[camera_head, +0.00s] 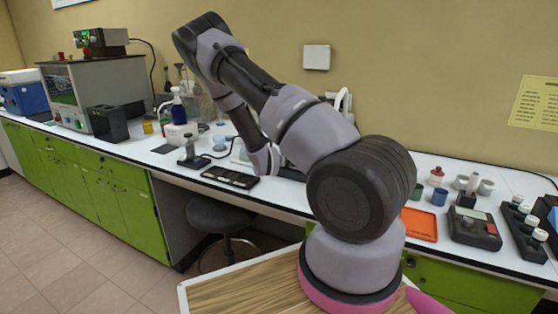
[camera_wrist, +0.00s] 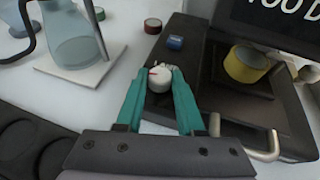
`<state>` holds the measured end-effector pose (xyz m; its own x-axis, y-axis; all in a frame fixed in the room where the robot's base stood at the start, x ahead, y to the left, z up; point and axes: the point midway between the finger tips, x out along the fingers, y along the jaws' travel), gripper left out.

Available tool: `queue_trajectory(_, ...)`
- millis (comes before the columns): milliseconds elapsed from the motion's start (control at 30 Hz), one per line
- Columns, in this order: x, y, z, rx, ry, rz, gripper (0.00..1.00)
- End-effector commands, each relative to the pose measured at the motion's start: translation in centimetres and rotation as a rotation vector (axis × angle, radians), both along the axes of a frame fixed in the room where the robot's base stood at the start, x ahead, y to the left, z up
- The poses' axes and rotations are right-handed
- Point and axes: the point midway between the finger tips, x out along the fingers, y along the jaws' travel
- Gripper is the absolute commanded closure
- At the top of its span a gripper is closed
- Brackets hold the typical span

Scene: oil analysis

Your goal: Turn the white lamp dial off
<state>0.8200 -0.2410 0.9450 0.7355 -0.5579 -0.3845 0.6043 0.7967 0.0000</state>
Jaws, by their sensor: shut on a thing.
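The white lamp dial (camera_wrist: 159,84) is a small round white knob with a red mark on it, in the middle of the wrist view. It is at the front end of a dark device base (camera_wrist: 186,32). My gripper (camera_wrist: 160,72) has teal fingers, one on each side of the dial, and is shut on it. In the head view my arm reaches over the bench, and its own links hide the dial and the fingertips.
In the wrist view a glass flask (camera_wrist: 72,38) on a white plate (camera_wrist: 88,74) stands at left. A yellow ring-shaped object (camera_wrist: 246,64) sits on a dark device at right, by a pale bent handle (camera_wrist: 262,153). An orange tray (camera_head: 419,225) lies on the bench at right.

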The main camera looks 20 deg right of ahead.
Motion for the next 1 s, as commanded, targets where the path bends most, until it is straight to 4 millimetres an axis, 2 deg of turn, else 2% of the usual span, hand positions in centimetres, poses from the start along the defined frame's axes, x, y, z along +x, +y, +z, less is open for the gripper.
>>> queue_trajectory(200, 0.09, -0.11, 0.15, -0.002, -0.004, -0.001, 1.0)
queue_trajectory(233, 0.09, -0.11, 0.15, -0.002, -0.004, -0.001, 0.59)
queue_trajectory(300, 0.09, -0.11, 0.15, -0.002, -0.004, -0.001, 0.33)
queue_trajectory(767, -0.04, -0.12, 0.02, -0.002, 0.0, -0.011, 0.33)
queue_trajectory(1000, 0.11, 0.08, -0.01, -0.004, 0.002, -0.1, 0.33)
